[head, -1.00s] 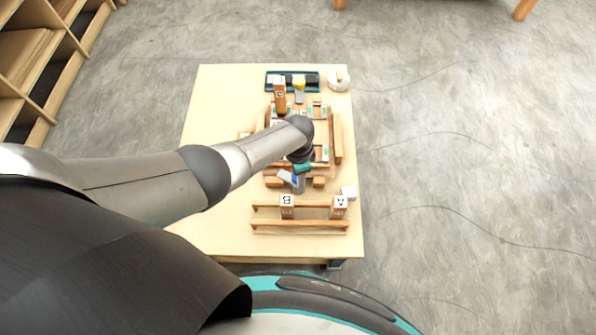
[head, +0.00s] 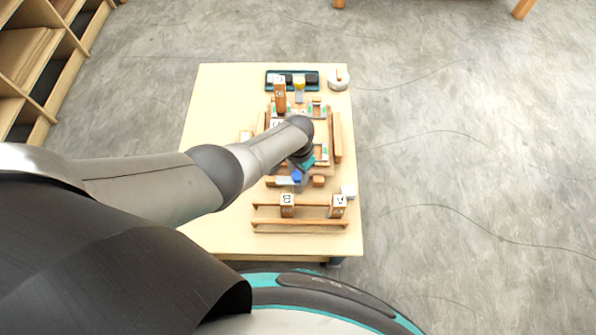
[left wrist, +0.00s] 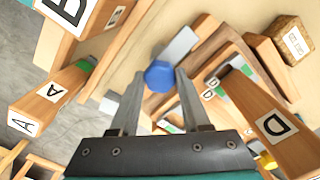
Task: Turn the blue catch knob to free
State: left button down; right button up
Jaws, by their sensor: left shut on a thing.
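The blue catch knob (left wrist: 160,76) is between the two fingers of my left gripper (left wrist: 156,84) in the left wrist view. The gripper is shut on it. A pale grey bar (left wrist: 180,45) runs out from beside the knob. In the head view the knob (head: 297,177) is a small blue spot at the front of the wooden fixture (head: 338,140). My left gripper (head: 300,172) comes down on it from above, and my wrist covers part of the fixture. My right gripper does not show.
A wooden rack (head: 300,224) with two lettered blocks stands at the table's front. A dark tray (head: 270,83) and a round white item (head: 338,83) are at the back. In the left wrist view, lettered posts (left wrist: 272,122) flank the gripper. The table's left side is clear.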

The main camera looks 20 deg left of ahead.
aim_at(298, 175)
pick_arm(q)
jog(key=shift+c, duration=1.8)
grip_release()
notch_tip(298, 175, up, 15)
jog(key=p, duration=1)
jog(key=shift+r, duration=0.15)
